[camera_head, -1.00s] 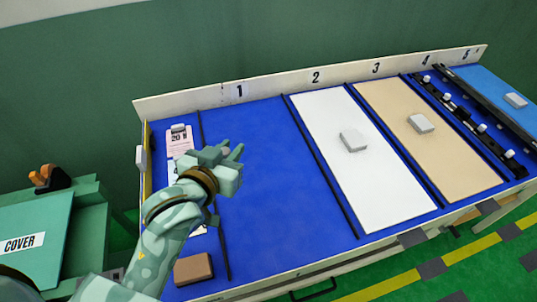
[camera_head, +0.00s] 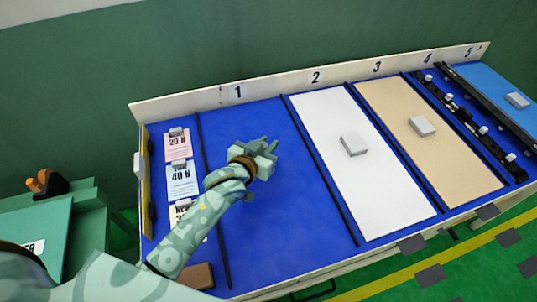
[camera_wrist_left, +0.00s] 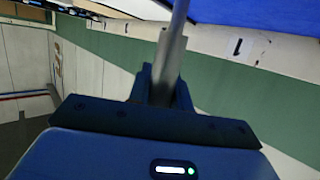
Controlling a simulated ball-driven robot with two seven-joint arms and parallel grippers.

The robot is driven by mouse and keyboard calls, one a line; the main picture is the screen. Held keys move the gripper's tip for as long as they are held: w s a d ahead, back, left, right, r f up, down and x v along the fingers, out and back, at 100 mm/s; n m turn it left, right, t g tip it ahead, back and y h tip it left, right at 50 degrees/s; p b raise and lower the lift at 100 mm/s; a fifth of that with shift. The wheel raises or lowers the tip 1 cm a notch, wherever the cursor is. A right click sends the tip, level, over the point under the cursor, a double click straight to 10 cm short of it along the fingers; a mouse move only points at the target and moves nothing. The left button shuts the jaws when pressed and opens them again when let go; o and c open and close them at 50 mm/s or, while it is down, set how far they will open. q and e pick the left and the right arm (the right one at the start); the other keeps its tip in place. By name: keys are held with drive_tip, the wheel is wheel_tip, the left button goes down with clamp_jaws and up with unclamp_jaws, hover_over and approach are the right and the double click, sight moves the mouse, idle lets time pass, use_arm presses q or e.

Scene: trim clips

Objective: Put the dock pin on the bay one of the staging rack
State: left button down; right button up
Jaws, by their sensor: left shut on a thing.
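In the left wrist view my gripper (camera_wrist_left: 163,85) is shut on a grey metal dock pin (camera_wrist_left: 171,55). The pin runs up out of the top of that view, past the edge of the blue surface (camera_wrist_left: 285,12). In the head view the pin cannot be made out at the gripper. Whether the pin touches the bay cannot be told. My right gripper is not in view.
The staging rack's white back board (camera_head: 200,100) carries numbers 1 to 5. Dark dividers (camera_head: 325,170) separate the bays. Bay two's white panel (camera_head: 385,200) and bay three's tan panel (camera_head: 465,170) each bear a grey block. Tags (camera_head: 182,182) and a brown block (camera_head: 197,276) lie left.

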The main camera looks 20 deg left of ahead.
use_arm(q)
drive_tip(key=f+b, duration=0.1)
drive_tip(key=f, duration=0.1)
drive_tip(key=w+f+b, duration=0.1)
drive_tip(key=f, duration=0.1)
drive_tip(key=shift+d, duration=0.1)
drive_tip(key=shift+s+f, duration=0.1)
drive_tip(key=c, duration=1.3)
unclamp_jaws()
